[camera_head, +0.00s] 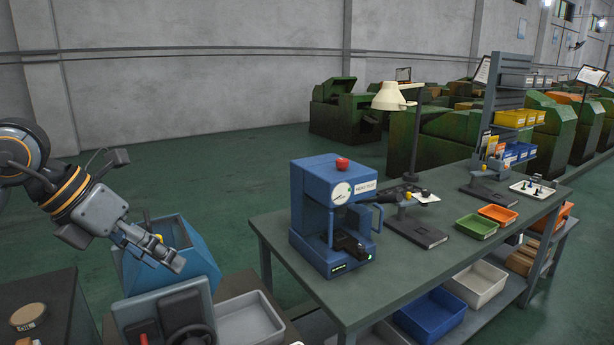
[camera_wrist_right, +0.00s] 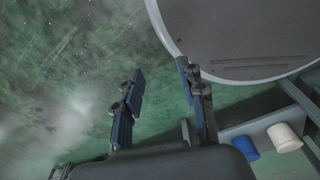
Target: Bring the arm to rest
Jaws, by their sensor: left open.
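My left gripper (camera_head: 148,212) comes in from the left in the head view. Its fingers are spread and nothing shows between them. It is above and in front of a blue angular machine or bin (camera_head: 195,255), left of the workbench; whether it touches it I cannot tell. My right gripper (camera_wrist_right: 162,70) shows only in the right wrist view. Its two dark fingers with blue pads stand apart, with only green floor behind the gap. The right arm is not in the head view.
A workbench (camera_head: 365,290) holds a blue test machine (camera_head: 335,215), a lamp (camera_head: 391,100), and green (camera_head: 476,227) and orange (camera_head: 497,214) trays. A grey bin (camera_head: 250,326) stands low beside it. Blue (camera_wrist_right: 245,148) and white (camera_wrist_right: 284,137) cylinders are near the right gripper.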

